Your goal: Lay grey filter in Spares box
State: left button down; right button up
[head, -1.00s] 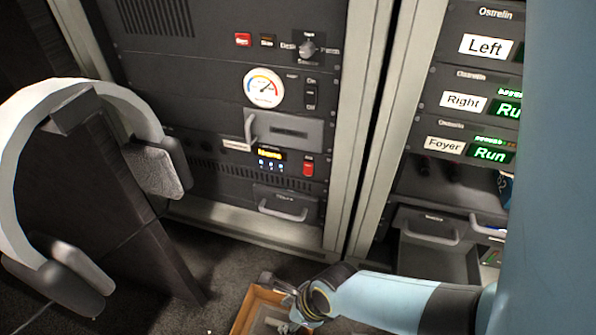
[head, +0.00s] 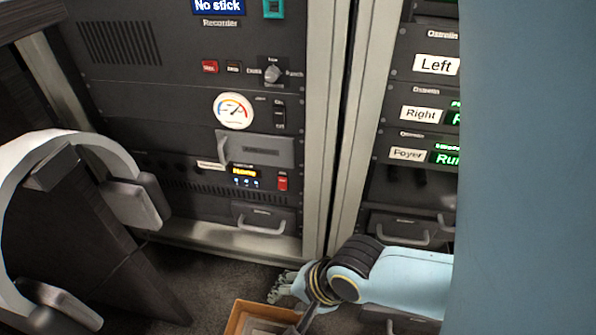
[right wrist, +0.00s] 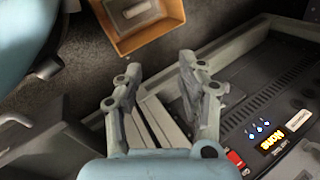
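A wooden box (head: 232,318) stands on the floor at the bottom of the head view, cut off by the edge. It also shows at the top of the right wrist view (right wrist: 172,28), with a grey piece (right wrist: 138,22) carrying a paler part inside. I cannot tell whether this is the grey filter, and no Spares label is readable. My right gripper (head: 276,290) is just beyond the box, near the foot of the rack. In the right wrist view its fingers (right wrist: 160,88) are apart, with no held object visible between them. My left gripper is out of view.
The left rack (head: 140,100) has a gauge (head: 233,111), a lit panel (head: 244,172) and a shut drawer with a handle (head: 262,226). Dark carpet (head: 205,275) is clear between stand and rack.

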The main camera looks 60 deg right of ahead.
notch_tip(320, 180, up, 15)
jog(key=d+n+t, duration=0.1)
jog(key=n, duration=1.6)
jog(key=shift+s+d+n+t+h, duration=0.25)
jog(key=shift+s+n+t+h, duration=0.05)
jog(key=shift+s+n+h, duration=0.15)
jog(key=shift+f, duration=0.1)
